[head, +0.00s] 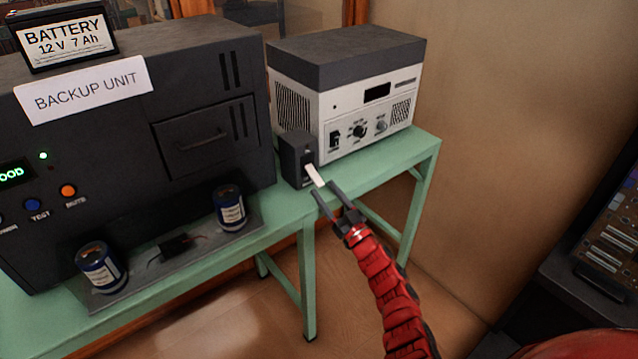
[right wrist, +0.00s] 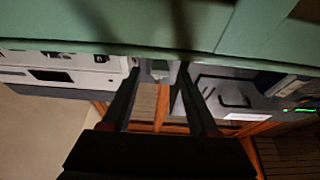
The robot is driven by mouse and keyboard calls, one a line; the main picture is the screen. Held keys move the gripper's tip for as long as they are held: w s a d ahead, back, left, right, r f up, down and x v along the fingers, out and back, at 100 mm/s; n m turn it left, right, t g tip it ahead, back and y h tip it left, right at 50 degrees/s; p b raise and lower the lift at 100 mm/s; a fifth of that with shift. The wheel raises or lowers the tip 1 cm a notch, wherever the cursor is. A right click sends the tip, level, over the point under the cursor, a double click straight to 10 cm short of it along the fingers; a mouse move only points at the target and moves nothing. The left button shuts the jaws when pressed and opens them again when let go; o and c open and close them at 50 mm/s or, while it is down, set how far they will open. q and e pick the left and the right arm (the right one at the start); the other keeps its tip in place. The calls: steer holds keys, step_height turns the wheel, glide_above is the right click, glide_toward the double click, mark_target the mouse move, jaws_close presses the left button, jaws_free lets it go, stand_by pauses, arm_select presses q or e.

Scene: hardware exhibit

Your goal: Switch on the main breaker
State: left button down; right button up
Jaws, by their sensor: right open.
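The main breaker appears to be the small dark box (head: 294,160) at the table's front edge, between the backup unit and the white-fronted unit. A pale lever (head: 315,175) sticks out of its front, slanting outward and down. My right gripper (head: 325,188) is open and empty, just in front of the lever's end. Its fingertips are close to the lever; whether they touch it I cannot tell. In the right wrist view, which is upside down, a pale part of the breaker (right wrist: 159,69) shows between the open fingers (right wrist: 159,72). My left gripper is out of view.
The green table (head: 415,160) carries the black backup unit (head: 120,130) and the white-fronted unit (head: 350,115). Two blue-and-silver cylinders (head: 231,207) stand on a grey plate in front. A battery (head: 66,37) sits on top. A dark console (head: 595,250) stands at right.

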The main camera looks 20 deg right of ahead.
mark_target(319, 182)
steer(key=shift+x, duration=1.85)
jaws_close()
steer(key=shift+f, duration=0.1)
